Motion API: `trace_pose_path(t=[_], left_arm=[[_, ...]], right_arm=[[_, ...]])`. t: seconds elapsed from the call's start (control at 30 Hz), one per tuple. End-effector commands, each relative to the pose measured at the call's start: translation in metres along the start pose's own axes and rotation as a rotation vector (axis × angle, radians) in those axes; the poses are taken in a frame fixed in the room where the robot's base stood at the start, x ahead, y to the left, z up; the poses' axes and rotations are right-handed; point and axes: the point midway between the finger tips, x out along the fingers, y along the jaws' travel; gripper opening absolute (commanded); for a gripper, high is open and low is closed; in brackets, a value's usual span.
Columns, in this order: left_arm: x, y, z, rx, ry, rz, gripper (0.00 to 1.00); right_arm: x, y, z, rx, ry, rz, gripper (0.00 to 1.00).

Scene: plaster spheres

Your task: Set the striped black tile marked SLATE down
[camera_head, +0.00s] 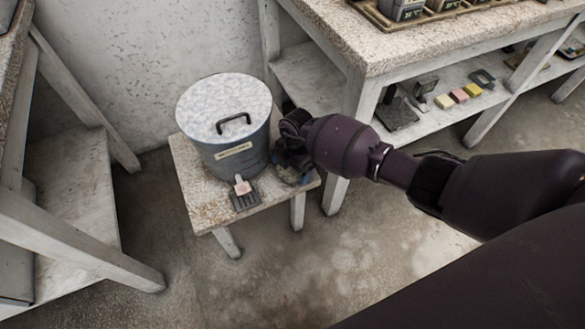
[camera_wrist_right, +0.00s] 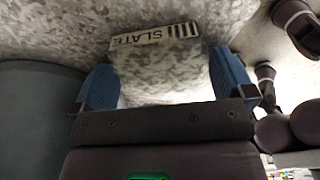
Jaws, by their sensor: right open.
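The SLATE tile (camera_wrist_right: 152,40) shows in the right wrist view as a pale strip with the word SLATE and black stripes, on a speckled grey block or surface. My right gripper (camera_wrist_right: 165,85) is open, with its blue fingers on either side of the speckled part below the strip. I cannot tell whether they touch it. In the head view my right gripper (camera_head: 291,164) is low over the right edge of a small stool (camera_head: 196,207), beside a lidded bin (camera_head: 229,140). There the tile is mostly hidden by the gripper. My left gripper is out of view.
A small brush-like tool (camera_head: 243,195) lies on the stool in front of the bin. A workbench (camera_head: 400,45) with a loaded lower shelf stands behind to the right. A shelf frame (camera_head: 75,235) stands at left. The floor in front of the stool is clear.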

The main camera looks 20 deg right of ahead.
Motion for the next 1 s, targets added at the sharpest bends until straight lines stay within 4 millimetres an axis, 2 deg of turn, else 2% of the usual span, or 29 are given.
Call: trace_pose_path(t=[0.07, 0.47, 0.77, 0.87, 1.0], left_arm=[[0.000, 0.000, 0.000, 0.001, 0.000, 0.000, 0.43], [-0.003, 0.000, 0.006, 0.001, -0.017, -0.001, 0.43], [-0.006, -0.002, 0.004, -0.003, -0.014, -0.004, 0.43], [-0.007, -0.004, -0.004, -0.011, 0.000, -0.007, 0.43], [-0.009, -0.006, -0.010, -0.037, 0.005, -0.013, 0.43]], right_arm=[[-0.001, 0.000, 0.000, 0.000, 0.000, 0.001, 0.98], [-0.001, 0.000, 0.000, 0.000, 0.000, 0.001, 0.37], [-0.006, 0.000, -0.001, 0.000, -0.002, 0.002, 0.37], [-0.015, 0.001, -0.004, -0.001, -0.004, 0.007, 0.37], [-0.044, 0.003, -0.006, -0.001, -0.008, 0.014, 0.37]])
